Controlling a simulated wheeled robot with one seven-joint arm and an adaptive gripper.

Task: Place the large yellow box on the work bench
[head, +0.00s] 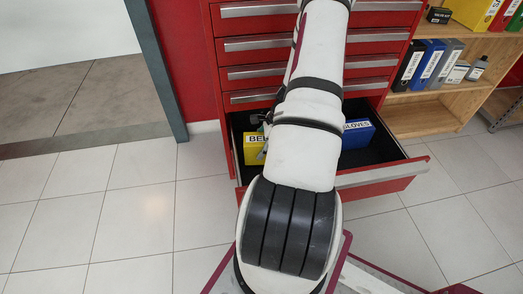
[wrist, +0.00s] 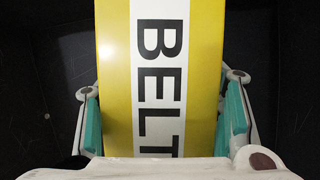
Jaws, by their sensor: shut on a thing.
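The large yellow box (head: 254,148) with a white label reading "BELT" sits in the open bottom drawer (head: 385,172) of the red cabinet. In the wrist view the yellow box (wrist: 205,60) fills the middle, between the teal pads of my gripper (wrist: 163,125). My gripper is shut on the box, one finger along each side. In the head view my arm hides most of the gripper and part of the box. No work bench can be made out in these views.
A blue box (head: 357,134) labelled "GLOVES" lies in the same drawer, right of my arm. Closed drawers (head: 255,45) rise above. A wooden shelf (head: 425,108) with binders and small bottles stands at right. Tiled floor (head: 120,215) is clear at left.

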